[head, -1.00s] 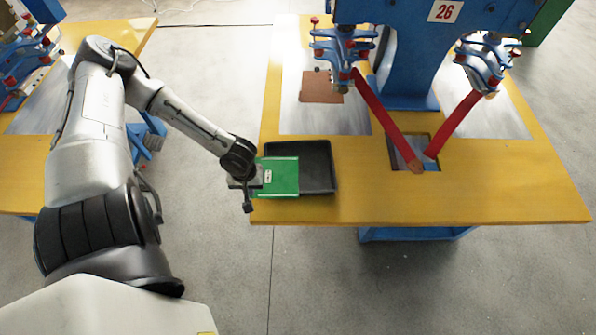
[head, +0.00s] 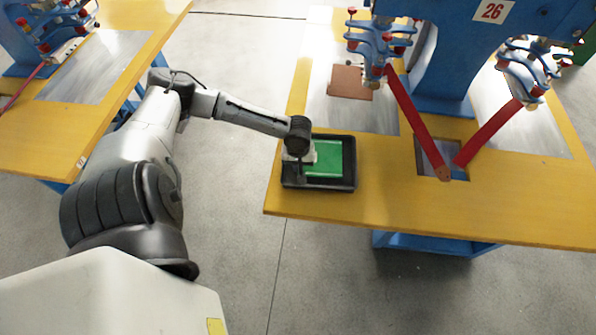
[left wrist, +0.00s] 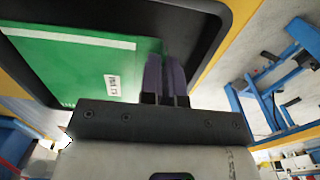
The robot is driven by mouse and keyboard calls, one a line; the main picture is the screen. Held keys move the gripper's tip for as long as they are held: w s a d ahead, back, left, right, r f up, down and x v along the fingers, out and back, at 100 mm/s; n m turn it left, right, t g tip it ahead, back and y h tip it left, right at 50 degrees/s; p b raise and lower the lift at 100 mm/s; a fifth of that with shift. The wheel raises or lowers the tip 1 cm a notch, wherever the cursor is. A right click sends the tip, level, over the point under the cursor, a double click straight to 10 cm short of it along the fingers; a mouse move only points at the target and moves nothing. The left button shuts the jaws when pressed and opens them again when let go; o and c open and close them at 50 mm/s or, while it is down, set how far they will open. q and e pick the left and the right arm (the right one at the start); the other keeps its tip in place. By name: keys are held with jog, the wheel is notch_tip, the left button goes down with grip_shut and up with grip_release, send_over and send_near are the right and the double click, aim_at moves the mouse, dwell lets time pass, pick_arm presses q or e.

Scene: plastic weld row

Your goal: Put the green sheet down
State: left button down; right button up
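The green sheet (head: 325,158) is flat and rectangular, with a small white label (left wrist: 112,84) in the left wrist view. In the head view it lies within the outline of the black tray (head: 348,184); I cannot tell whether it touches the tray floor. My left gripper (head: 301,168) is at the sheet's left edge, over the tray's left side. In the left wrist view its two fingers (left wrist: 166,75) are close together at the edge of the green sheet (left wrist: 75,65), shut on it. The pinched edge is hidden by the fingers. My right gripper is not in view.
The tray stands on the yellow table (head: 400,215) near its left front corner. A brown sheet (head: 351,82) lies on a grey plate behind it. A blue machine (head: 448,60) with red bars (head: 415,125) stands to the right. Another yellow table (head: 45,140) is at far left.

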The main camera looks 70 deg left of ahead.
pick_arm(q)
notch_tip(320, 180, down, 4)
jog(key=shift+r+b, duration=0.1)
jog(key=shift+b, duration=0.55)
jog(key=c, duration=1.8)
grip_release()
jog(key=o, duration=0.5)
jog(key=shift+c, duration=0.2)
